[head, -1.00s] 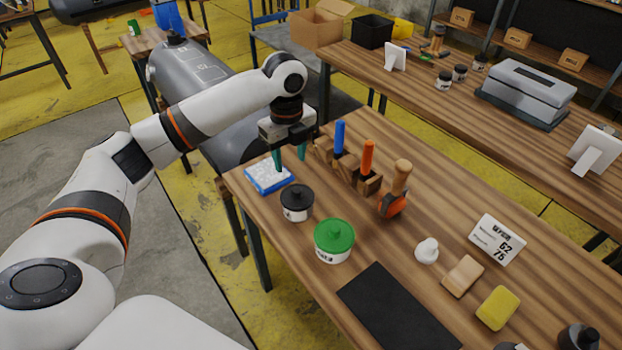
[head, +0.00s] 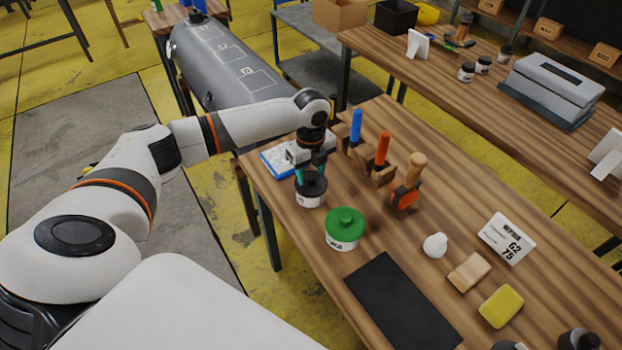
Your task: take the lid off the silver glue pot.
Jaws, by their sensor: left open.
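A glue pot with a black knobbed lid (head: 310,188) and a pale label on its body (head: 309,201) stands near the left edge of the wooden table. Its lid is on. My left gripper (head: 311,175) is open, pointing down at this lid, with its teal fingers around or just over the knob. The gripper partly hides the knob, and I cannot tell whether the fingers touch it. A second pot with a green lid (head: 345,222) stands just to the right and nearer. No pot looks clearly silver from here. My right gripper is out of view.
A blue-and-white pad (head: 277,160) lies behind the black-lidded pot. Blue- and orange-handled tools (head: 382,150) stand in wooden blocks to the right, beside a wooden-handled tool (head: 410,180). A black mat (head: 400,303) lies in front. A dark-lidded pot (head: 579,341) shows at bottom right.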

